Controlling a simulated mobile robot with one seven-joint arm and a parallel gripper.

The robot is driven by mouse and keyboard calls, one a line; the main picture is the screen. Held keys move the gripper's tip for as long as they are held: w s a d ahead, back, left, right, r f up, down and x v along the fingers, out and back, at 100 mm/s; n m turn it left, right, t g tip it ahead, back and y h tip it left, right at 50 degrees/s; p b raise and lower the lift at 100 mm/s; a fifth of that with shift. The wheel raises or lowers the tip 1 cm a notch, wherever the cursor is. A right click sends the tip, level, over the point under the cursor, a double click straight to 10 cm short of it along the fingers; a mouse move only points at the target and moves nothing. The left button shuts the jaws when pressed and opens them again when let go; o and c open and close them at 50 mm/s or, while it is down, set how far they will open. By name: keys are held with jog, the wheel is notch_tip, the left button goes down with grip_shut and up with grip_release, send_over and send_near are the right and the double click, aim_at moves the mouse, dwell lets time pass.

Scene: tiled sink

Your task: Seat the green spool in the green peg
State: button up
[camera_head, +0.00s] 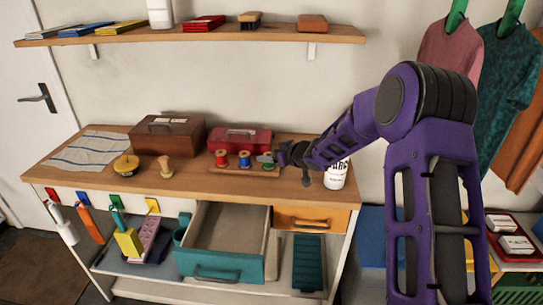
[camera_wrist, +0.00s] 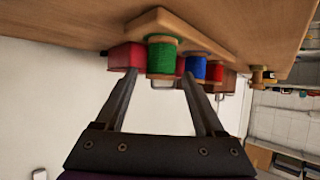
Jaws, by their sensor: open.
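The green spool (camera_wrist: 162,56) has pale wooden ends and stands at the right end of a wooden peg rack (camera_head: 225,169), in line with the red spool (camera_head: 221,158) and the blue spool (camera_head: 245,160). In the head view the green spool (camera_head: 268,167) is partly covered by a finger. My gripper (camera_wrist: 160,77) is open, with its fingertips on either side of the green spool. I cannot tell whether they touch it. The wrist view is turned over, with the tabletop at the top. The green peg is hidden, apparently inside the spool.
A red metal box (camera_head: 240,139) stands behind the rack and a brown case (camera_head: 168,133) to its left. A white container (camera_head: 336,174) stands close to my gripper on the right. A teal drawer (camera_head: 222,262) is open below the front edge. A shelf (camera_head: 190,34) hangs above.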

jog(key=shift+s+d+r, duration=0.1)
jog(key=shift+d+r, duration=0.05)
jog(key=shift+r, duration=0.15)
jog(key=p+v, duration=0.1)
jog(key=v, duration=1)
jog(key=shift+s+d+p, duration=0.2)
jog(key=shift+s+p, duration=0.05)
jog(key=shift+p, duration=0.15)
jog(key=shift+r, duration=0.1)
